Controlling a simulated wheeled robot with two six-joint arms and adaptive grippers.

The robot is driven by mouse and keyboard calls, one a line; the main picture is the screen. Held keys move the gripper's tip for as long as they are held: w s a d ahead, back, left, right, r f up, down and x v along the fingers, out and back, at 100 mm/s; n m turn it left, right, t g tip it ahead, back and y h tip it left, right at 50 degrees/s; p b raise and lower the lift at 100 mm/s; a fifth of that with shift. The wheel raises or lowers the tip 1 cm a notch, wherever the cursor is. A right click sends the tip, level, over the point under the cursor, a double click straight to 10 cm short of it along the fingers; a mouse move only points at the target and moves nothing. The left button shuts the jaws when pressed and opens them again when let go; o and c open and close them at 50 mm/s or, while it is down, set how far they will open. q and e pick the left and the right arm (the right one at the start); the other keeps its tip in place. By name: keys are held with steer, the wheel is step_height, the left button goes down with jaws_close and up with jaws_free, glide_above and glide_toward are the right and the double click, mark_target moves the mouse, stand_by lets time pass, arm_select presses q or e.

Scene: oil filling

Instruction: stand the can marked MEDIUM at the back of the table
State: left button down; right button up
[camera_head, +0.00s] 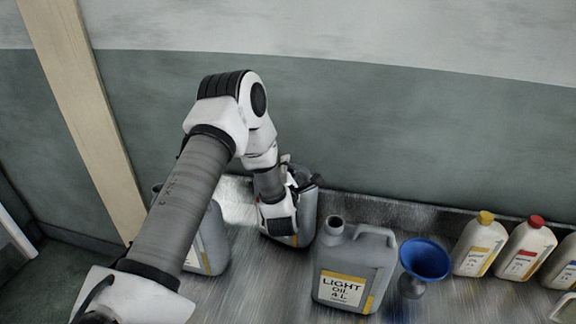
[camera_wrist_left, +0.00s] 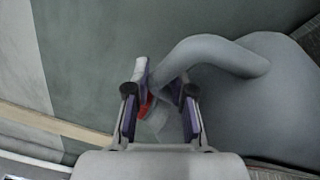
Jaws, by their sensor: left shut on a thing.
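A grey can (camera_head: 307,214) stands at the back of the table, partly hidden by my left gripper (camera_head: 297,184). Its label is mostly covered, so I cannot read its mark. The left gripper is shut on this can at its top. In the left wrist view, the can's curved handle (camera_wrist_left: 215,54) reaches between the fingers (camera_wrist_left: 160,103), and the grey body fills the right side. A second grey can (camera_head: 214,240) stands to the left, half behind my arm, its label unreadable. A grey can marked LIGHT (camera_head: 350,268) stands in front. My right gripper is out of view.
A blue funnel (camera_head: 426,260) is right of the LIGHT can. A yellow-capped bottle (camera_head: 481,246), a red-capped bottle (camera_head: 525,248) and another bottle (camera_head: 562,263) stand at the right. The wall (camera_head: 400,140) rises directly behind the metal table (camera_head: 250,292).

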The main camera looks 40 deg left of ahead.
arm_select(q)
steer(key=shift+w, duration=0.15)
steer(key=shift+f+b, duration=0.2)
steer(key=shift+b, duration=0.2)
steer(key=c, duration=1.1)
jaws_free()
steer(key=shift+o, duration=0.9)
steer(key=shift+d, duration=0.1)
steer(key=shift+s+f, duration=0.15)
steer(key=shift+s, duration=0.1)
steer(key=v, duration=0.8)
